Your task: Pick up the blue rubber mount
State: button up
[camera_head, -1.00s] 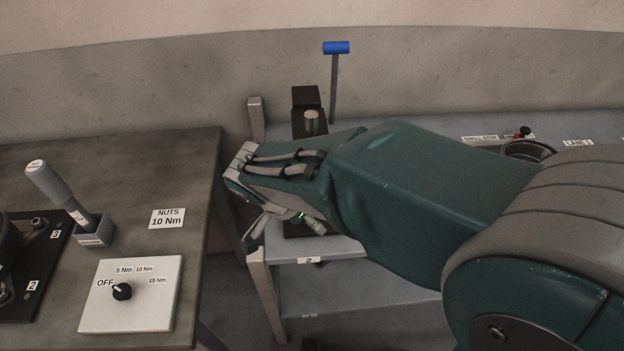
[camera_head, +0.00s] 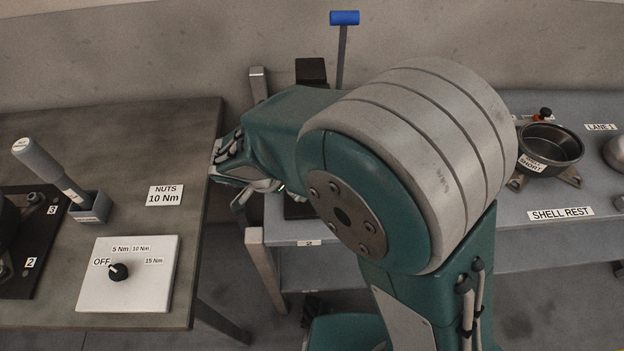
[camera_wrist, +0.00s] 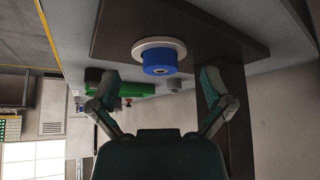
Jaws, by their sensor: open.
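The blue rubber mount (camera_wrist: 160,62) shows in the wrist view as a short blue cylinder with a hole in its end face. A pale round flange (camera_wrist: 159,46) sits at its base, against a dark brown plate (camera_wrist: 225,45). My gripper (camera_wrist: 160,80) is open and empty, its two fingers spread to the left and right of the mount's line and apart from it. In the head view my gripper (camera_head: 238,198) is partly visible at the edge of the left table. I cannot make out the mount in the head view; my arm may hide it.
A green cylinder (camera_wrist: 130,89) lies beyond my left finger in the wrist view. In the head view are the left table (camera_head: 130,215) with a torque dial panel (camera_head: 150,275), a blue-topped post (camera_head: 344,17), a grey shelf (camera_head: 470,220) and a dark bowl (camera_head: 550,148).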

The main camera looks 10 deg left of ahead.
jog(key=shift+w+d, duration=1.05)
jog(key=shift+w, duration=0.1)
jog(key=shift+x, duration=1.2)
jog(key=shift+w+d+f, duration=0.2)
jog(key=shift+w+f, duration=0.05)
jog(key=shift+c, duration=0.3)
jog(key=c, duration=1.3)
jog(key=shift+o, duration=0.2)
jog(key=shift+s+a, duration=0.1)
